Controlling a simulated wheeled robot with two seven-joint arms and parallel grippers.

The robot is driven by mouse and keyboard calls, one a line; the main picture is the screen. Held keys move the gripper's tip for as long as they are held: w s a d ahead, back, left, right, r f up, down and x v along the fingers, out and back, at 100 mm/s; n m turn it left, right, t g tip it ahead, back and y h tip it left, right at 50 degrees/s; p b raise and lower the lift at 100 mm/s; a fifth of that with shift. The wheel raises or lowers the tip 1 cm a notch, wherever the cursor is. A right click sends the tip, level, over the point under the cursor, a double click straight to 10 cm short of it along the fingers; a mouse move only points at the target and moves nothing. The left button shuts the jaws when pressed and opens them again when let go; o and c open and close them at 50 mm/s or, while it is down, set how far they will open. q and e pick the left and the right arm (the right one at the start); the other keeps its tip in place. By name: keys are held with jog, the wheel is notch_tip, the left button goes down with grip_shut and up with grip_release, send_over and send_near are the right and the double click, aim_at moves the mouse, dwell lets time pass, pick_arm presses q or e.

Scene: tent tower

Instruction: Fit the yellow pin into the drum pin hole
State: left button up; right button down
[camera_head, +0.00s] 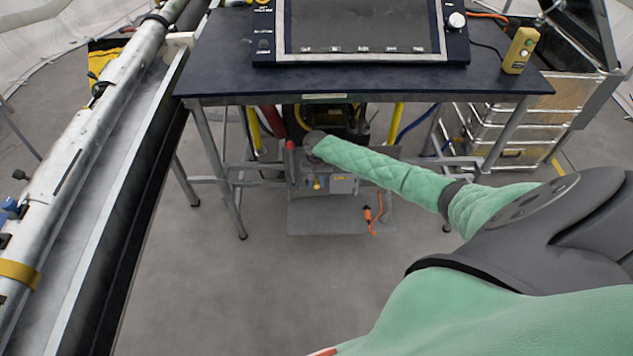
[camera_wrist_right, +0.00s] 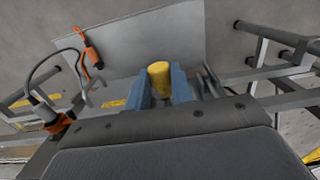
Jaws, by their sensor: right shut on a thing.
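My right gripper (camera_wrist_right: 162,90) is shut on the yellow pin (camera_wrist_right: 159,78), which stands up between its two blue-grey fingers in the right wrist view. In the head view my right arm, in a green quilted sleeve, reaches in from the right to below the front of the dark table. A small yellow spot there may be the pin, but it is too small to be sure. I cannot make out the drum or its pin hole in either view. My left gripper is not in view.
The dark table (camera_head: 350,82) carries a control panel (camera_head: 362,28) and a yellow handheld box (camera_head: 520,50). An orange connector (camera_head: 367,214) with a cord lies below it. A metal mast (camera_head: 75,150) runs along the left. Metal cases (camera_head: 510,130) stand right. Open floor is in front.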

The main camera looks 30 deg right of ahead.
pick_arm(q)
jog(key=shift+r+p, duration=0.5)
jog(key=shift+p, duration=0.05)
